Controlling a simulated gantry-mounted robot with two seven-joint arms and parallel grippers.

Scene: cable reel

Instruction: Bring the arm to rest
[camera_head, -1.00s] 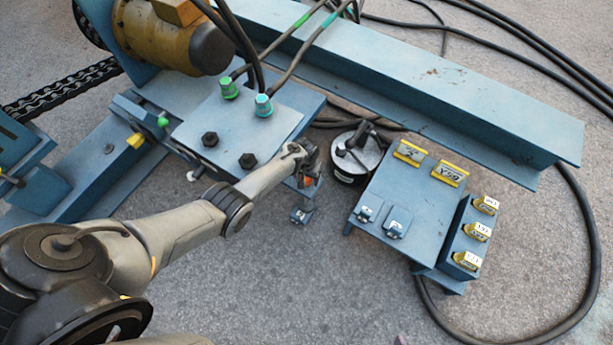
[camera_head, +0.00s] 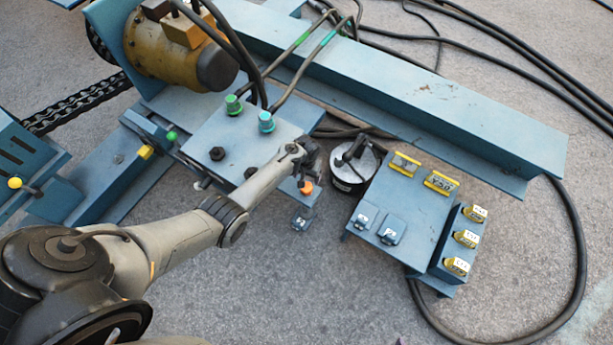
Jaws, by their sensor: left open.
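My left arm comes in from the lower left and reaches over the blue plate. My left gripper (camera_head: 304,163) is at its end, small and dark, beside the plate's right edge. It is open, with nothing seen between its fingers. An orange knob (camera_head: 306,187) shows just below the fingertips in the picture, apparently clear of them. My right gripper is not in view.
A round grey-topped black disc with a handle (camera_head: 355,167) stands just right of the gripper. A blue panel with yellow labels (camera_head: 389,205) is farther right. A long blue beam (camera_head: 430,100) and a yellow motor (camera_head: 180,55) lie beyond. Black cables (camera_head: 581,240) curve over grey floor.

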